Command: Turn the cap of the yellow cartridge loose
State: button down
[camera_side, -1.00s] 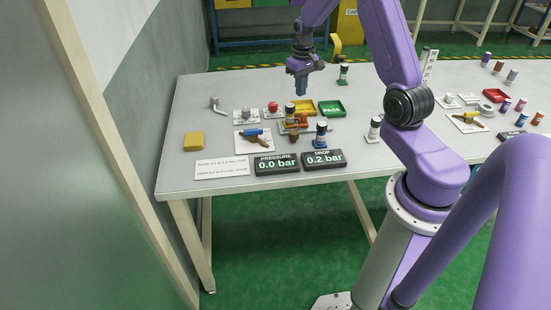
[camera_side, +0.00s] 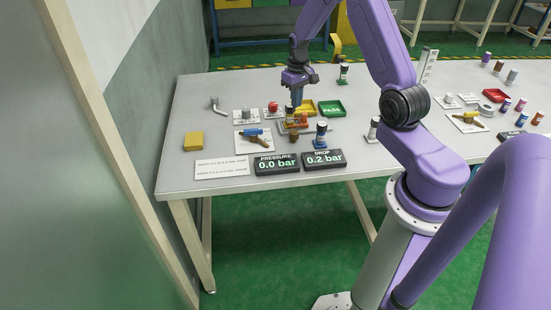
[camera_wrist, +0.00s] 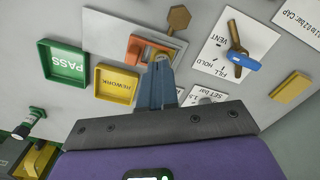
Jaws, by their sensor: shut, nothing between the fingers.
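The yellow cartridge (camera_side: 290,113) stands upright at the orange-and-grey fixture in the middle of the table. Its upper end is dark in the side view, and its cap is partly hidden by my gripper. My gripper (camera_side: 297,101) points down with its fingertips right at or just above the cartridge's top; I cannot tell if they touch it. In the wrist view the blue fingers of my gripper (camera_wrist: 157,70) are together with nothing seen between them. They overlap the fixture (camera_wrist: 136,48) there and cover most of the cartridge.
Yellow REWORK (camera_wrist: 117,84) and green PASS (camera_wrist: 66,64) trays lie behind the fixture. A blue-capped cartridge (camera_side: 321,133) stands close in front. A blue-handled valve (camera_side: 252,133) lies on a white card to the left. Displays read pressure 0.0 bar (camera_side: 277,164) and drop 0.2 bar (camera_side: 323,159).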

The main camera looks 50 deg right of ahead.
jog(key=shift+f, duration=1.15)
jog(key=shift+w+d, duration=0.1)
jog(key=shift+w, duration=0.2)
jog(key=shift+d, duration=0.3)
dwell(0.5)
jog(key=shift+s+r, duration=0.1)
jog(key=r, duration=0.5)
jog(key=shift+s+a+r, duration=0.15)
jog(key=shift+s+r, duration=0.25)
jog(key=shift+r, duration=0.1)
dwell(0.3)
